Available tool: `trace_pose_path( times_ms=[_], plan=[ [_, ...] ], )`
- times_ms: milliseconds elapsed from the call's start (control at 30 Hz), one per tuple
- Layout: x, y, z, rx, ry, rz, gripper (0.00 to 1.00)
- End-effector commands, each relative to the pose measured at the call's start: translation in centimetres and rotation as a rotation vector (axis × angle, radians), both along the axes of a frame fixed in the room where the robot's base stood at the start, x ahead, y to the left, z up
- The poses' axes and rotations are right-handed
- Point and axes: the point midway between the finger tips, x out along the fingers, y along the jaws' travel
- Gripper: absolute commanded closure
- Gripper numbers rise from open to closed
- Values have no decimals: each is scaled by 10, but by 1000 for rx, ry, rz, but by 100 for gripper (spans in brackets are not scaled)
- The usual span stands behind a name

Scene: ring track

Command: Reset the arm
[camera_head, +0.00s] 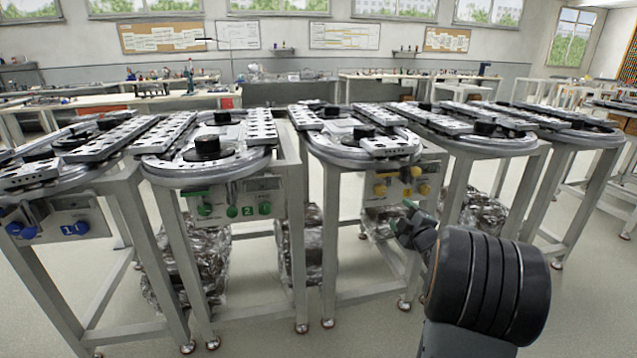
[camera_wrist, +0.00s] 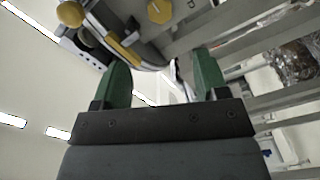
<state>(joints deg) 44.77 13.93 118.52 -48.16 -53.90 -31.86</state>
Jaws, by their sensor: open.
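My arm is raised at the right of the head view, with its thick dark link in front. My gripper (camera_head: 408,222) is in front of the track table with yellow knobs (camera_head: 380,190), just below its control panel. In the wrist view my gripper (camera_wrist: 163,82) shows two green fingers set well apart, with nothing between them. Beyond the fingers the wrist view shows a yellow knob (camera_wrist: 160,11) and the table's underside. I cannot tell how close the fingertips are to the panel.
Several ring-track tables stand side by side; one has green knobs (camera_head: 232,211) and one at left has blue knobs (camera_head: 74,228). Foil-wrapped bundles (camera_head: 198,265) sit beneath them. The floor (camera_head: 260,343) in front is clear. Workbenches (camera_head: 110,101) line the back.

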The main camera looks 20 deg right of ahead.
Motion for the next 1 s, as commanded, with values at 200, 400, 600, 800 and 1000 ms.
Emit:
trace_pose_path(
  times_ms=[200,400,600,800,1000],
  plan=[
    [3,8,22,28,23,-23,33],
    [3,52,97,212,149,-151,33],
    [-30,124,166,512,356,-315,33],
    [-92,202,211,787,612,-443,33],
    [-155,260,238,958,851,-529,33]
  ],
)
